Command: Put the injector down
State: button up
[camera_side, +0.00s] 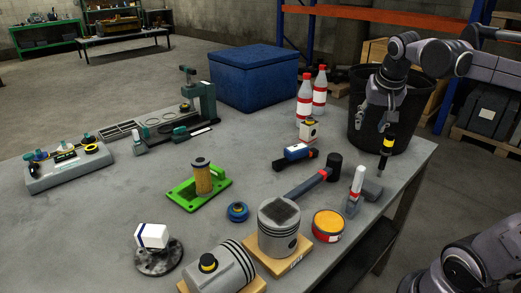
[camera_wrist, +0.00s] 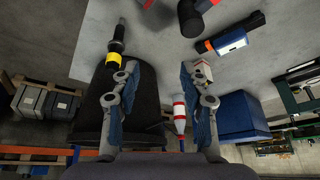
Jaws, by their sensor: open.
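The injector (camera_side: 386,152) is a slim dark part with a yellow band, near the table's right edge.
The black bin (camera_side: 358,125) stands at the table's right edge. Two red-capped bottles (camera_side: 304,100), a blue tool (camera_side: 295,155), a hammer (camera_side: 312,182), a marker-like item (camera_side: 356,184) and a piston (camera_side: 279,232) stand nearby.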

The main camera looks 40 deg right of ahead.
jog(key=a+f+n+t+y, duration=0.1)
jog(key=a+f+n, duration=0.2)
jog(key=a, duration=0.3)
jog(key=s+a+f+n+t+y, duration=0.1)
jog(key=a+f+n, duration=0.3)
jog(key=a, duration=0.3)
jog(key=a+f+n+t+y, duration=0.1)
jog(key=a+f+n+t, duration=0.1)
jog(key=a, duration=0.4)
jog(key=shift+s+a+f+n+y, duration=0.1)
jog(key=shift+a+f+n+y, duration=0.1)
jog(key=shift+f+n, duration=0.25)
jog(key=shift+s+a+f+n+y, duration=0.1)
jog(key=shift+f+n+y, duration=0.15)
jog(key=shift+n, duration=0.2)
